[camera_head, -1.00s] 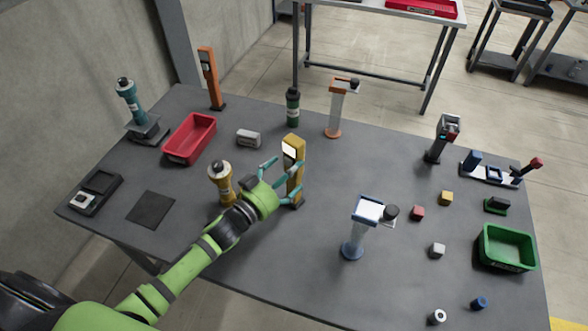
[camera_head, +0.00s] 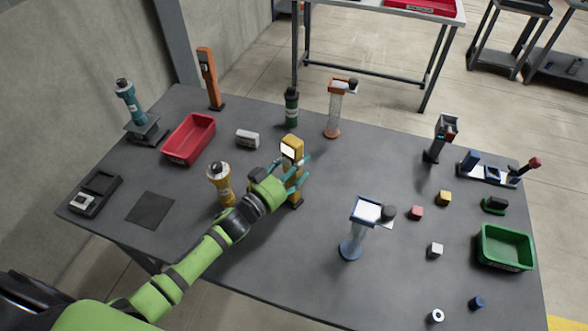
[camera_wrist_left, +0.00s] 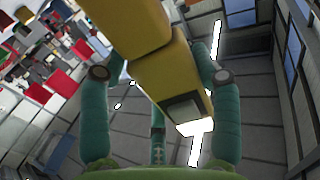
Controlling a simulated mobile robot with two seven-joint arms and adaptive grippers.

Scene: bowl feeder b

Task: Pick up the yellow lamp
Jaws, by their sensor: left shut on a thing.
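The yellow lamp (camera_head: 292,152) is a tall yellow post with a white lit panel near its top. It stands near the middle of the table on a dark base and looks upright. My left gripper (camera_head: 292,172) is shut around the post below the lit panel. In the left wrist view the yellow lamp (camera_wrist_left: 165,60) passes between the teal fingers of my left gripper (camera_wrist_left: 155,75). The fingers hide part of the post. My right gripper is not in view.
A yellow bottle-like object (camera_head: 220,184) stands left of my gripper, close to my forearm. A red tray (camera_head: 189,139) and green bin (camera_head: 506,248) lie further out. The table (camera_head: 260,250) is clear in front.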

